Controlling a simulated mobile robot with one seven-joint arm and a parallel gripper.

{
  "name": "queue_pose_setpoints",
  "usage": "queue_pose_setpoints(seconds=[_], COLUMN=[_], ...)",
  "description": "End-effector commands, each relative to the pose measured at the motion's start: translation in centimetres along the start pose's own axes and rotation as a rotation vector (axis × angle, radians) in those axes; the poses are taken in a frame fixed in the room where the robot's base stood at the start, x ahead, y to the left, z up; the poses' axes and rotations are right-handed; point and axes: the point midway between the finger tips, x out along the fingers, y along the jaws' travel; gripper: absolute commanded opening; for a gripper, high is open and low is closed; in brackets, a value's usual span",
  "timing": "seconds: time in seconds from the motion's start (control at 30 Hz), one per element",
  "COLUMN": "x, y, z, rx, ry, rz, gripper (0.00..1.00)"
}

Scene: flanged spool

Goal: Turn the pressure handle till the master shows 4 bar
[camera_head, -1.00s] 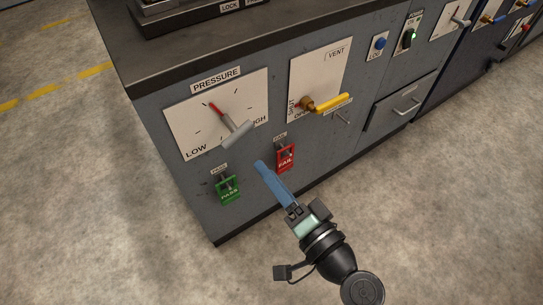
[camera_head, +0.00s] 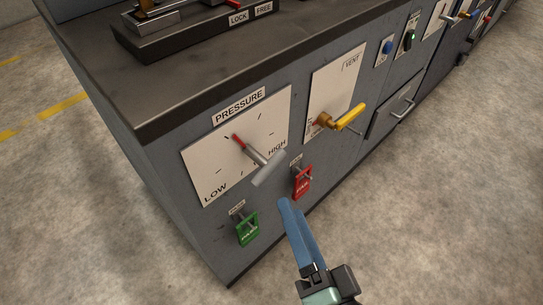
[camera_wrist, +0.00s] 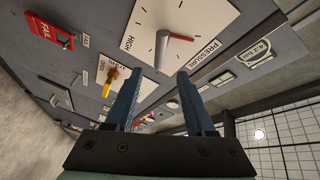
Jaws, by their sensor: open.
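The pressure handle (camera_head: 268,167) is a grey T-shaped lever with a red pointer (camera_head: 239,142) on a white dial plate (camera_head: 205,168) marked LOW and HIGH. The pointer is toward the upper left in the head view. In the wrist view the red pointer (camera_wrist: 180,38) and grey handle (camera_wrist: 160,52) show ahead, between and beyond my fingers. My gripper (camera_head: 287,202) has blue fingers, just below the handle and apart from it. In the wrist view my gripper (camera_wrist: 159,80) is open and empty.
A yellow vent handle (camera_head: 350,117) sticks out right of the dial. Below are a green PASS tag (camera_head: 246,229) and a red FAIL tag (camera_head: 302,182). A drawer handle (camera_head: 402,110) is further right. The floor in front is clear.

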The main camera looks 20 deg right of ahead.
Motion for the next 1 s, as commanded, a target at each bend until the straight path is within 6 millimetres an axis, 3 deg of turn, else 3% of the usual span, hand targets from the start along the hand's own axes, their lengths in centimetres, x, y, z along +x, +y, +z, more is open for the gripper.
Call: queue_pose_setpoints(seconds=[0.6,0.8,1.0], x=[9.2,10.8,11.1], y=[-0.1,-0.1,0.0], z=[0.0,0.0,0.1], rx=[0.002,0.002,0.001], ry=[0.000,-0.001,-0.002], rz=[-0.001,0.000,0.001], gripper=[0.55,0.55,0.55])
